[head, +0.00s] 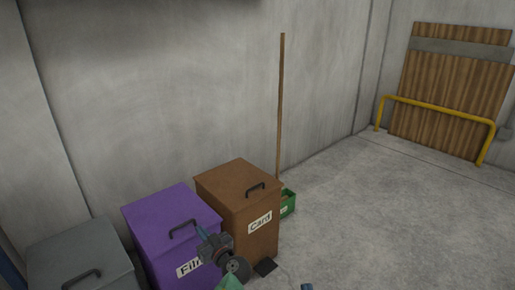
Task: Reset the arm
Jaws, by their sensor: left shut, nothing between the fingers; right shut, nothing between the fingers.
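My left gripper (202,232) is raised at the lower middle of the head view, in front of the purple bin (160,213). Its fingers are shut with nothing between them. A dark round joint of my arm shows just below it. My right gripper (307,286) shows only as a small bluish tip at the bottom edge, over the bare floor. It is shut and empty, and the rest of it is out of view.
A grey bin (80,252), the purple bin and a brown bin marked Card (235,200) stand along the wall. A green box (289,203) and a tall wooden pole (280,110) are beyond. A yellow rail (440,106) fronts a wooden panel (450,70). Floor at right is clear.

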